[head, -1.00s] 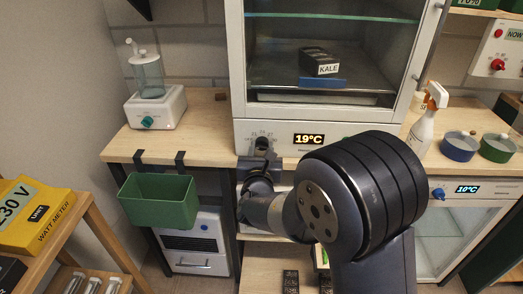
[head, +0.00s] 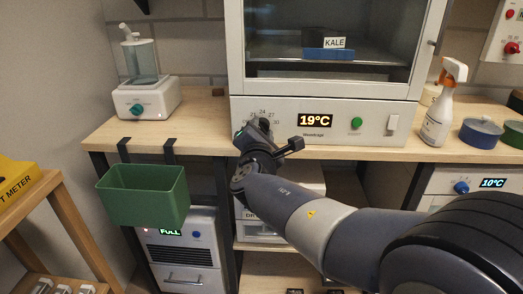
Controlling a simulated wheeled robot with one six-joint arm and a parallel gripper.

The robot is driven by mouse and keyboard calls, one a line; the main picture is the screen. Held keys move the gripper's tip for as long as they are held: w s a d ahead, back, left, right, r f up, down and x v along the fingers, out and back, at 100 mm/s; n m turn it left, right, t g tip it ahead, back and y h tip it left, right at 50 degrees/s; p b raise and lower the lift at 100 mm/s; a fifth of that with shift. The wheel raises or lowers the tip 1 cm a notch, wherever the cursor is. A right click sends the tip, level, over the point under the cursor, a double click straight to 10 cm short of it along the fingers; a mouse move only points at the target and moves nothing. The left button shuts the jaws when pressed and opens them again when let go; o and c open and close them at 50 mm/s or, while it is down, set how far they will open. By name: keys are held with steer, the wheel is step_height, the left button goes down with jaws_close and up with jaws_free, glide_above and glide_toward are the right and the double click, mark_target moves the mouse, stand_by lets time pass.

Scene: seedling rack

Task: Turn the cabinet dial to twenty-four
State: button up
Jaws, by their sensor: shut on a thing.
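The white cabinet (head: 280,138) stands on the wooden bench, with its control panel below the glass door. Its display (head: 315,120) reads 19°C in orange. The dial sits at the left of the panel, with the numbers 21, 24, 27 and 30 (head: 275,122) showing around it. My gripper (head: 259,128) is at the dial, shut on it, and comes from below and the right. My fingers and wrist hide most of the dial, so I cannot tell where its pointer stands.
A green button (head: 357,123) and a white switch (head: 393,122) are on the panel. A green bin (head: 143,197) hangs from the bench's front edge. A humidifier (head: 145,80) stands left, a spray bottle (head: 437,108) right. A KALE-labelled tray (head: 329,54) is behind the glass.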

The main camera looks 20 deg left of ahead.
steer(key=m+b, duration=0.6)
steer(key=b, duration=0.2)
steer(key=shift+f+m+b, duration=0.1)
steer(key=shift+m+b, duration=0.2)
stand_by(0.3)
steer(key=o, duration=1)
steer(key=shift+c, duration=0.2)
steer(key=v, duration=1)
steer(key=shift+s+p, duration=0.35)
steer(key=shift+s, duration=0.05)
